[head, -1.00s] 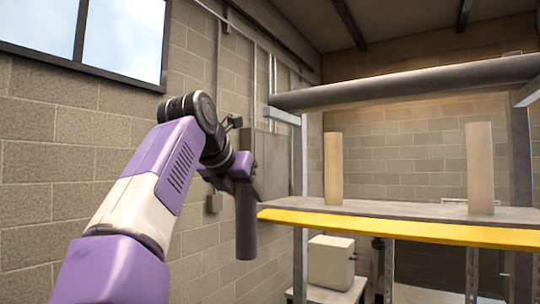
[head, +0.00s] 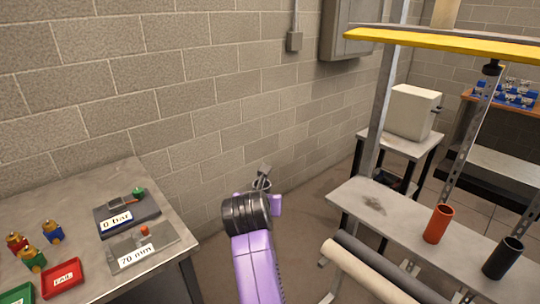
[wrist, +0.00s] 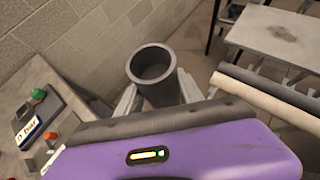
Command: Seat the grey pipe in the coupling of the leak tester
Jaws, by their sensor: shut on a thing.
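The grey pipe (wrist: 152,63) is in my gripper (wrist: 160,95) in the wrist view. Its open round end faces the wrist camera, and a finger shows on each side of it. In the head view my arm hides most of the gripper and pipe; only a small part of them shows beyond the wrist, over the floor gap right of the left table. On that table a dark device labelled "0 bar" (head: 127,213), with a green-topped fitting, is probably the leak tester. It also shows in the wrist view (wrist: 37,118). I cannot clearly make out its coupling. The pipe is apart from it.
The left table (head: 95,190) also holds a "70 mm" plate (head: 143,250), small brass-topped fittings (head: 53,231) and a red tray (head: 62,278). At right, a bench (head: 385,205) bears an orange pipe (head: 440,223) and a black pipe (head: 502,257). The block wall stands behind.

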